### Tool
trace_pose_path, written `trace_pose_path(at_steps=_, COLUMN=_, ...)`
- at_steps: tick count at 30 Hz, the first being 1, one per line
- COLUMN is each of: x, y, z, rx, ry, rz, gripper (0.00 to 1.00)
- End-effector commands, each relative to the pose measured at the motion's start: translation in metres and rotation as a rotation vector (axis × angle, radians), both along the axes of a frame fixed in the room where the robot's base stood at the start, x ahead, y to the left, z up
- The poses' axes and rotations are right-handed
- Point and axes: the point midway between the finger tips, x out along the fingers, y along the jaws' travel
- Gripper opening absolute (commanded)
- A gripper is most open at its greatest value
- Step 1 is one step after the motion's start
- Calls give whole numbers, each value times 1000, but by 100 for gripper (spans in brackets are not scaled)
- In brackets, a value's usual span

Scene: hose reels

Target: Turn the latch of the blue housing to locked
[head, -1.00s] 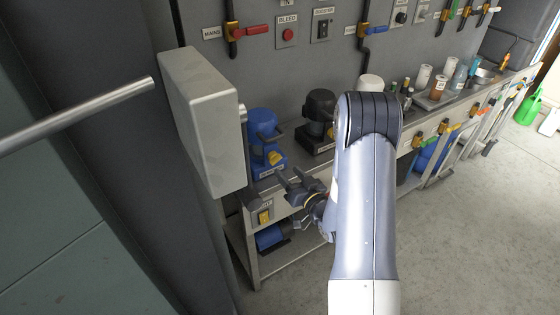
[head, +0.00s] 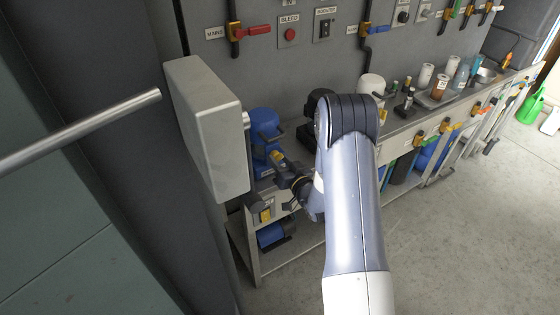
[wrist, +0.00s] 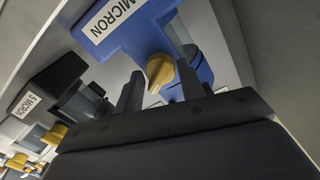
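The blue housing (head: 264,126) stands at the left end of the bench, partly behind a grey box. It fills the upper middle of the wrist view (wrist: 125,38) and has a white label ending in "MICRON". Its yellow latch (wrist: 160,72) sticks out toward the wrist camera. My gripper (wrist: 159,80) is open, one dark finger on each side of the latch's near end; I cannot tell whether they touch it. In the head view my gripper (head: 279,163) is in front of the housing's lower part and largely covers the latch.
A black housing (wrist: 62,80) with a "5 MICRON" label stands beside the blue one. The grey box (head: 212,130) and a metal bar (head: 85,128) are at left. Bottles and tools stand farther along the bench. Floor at right (head: 450,240) is clear.

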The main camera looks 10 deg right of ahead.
Motion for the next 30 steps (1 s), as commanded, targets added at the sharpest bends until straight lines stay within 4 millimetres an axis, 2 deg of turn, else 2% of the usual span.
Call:
trace_pose_path(at_steps=1, x=0, y=0, z=0, rx=0, ry=0, rz=0, gripper=33)
trace_pose_path(at_steps=10, x=0, y=0, z=0, rx=0, ry=0, rz=0, gripper=10)
trace_pose_path(at_steps=20, x=0, y=0, z=-4, rx=-52, ry=-17, rz=1, gripper=10)
trace_pose_path(at_steps=30, x=-1, y=1, z=-8, rx=-283, ry=-97, rz=1, gripper=10)
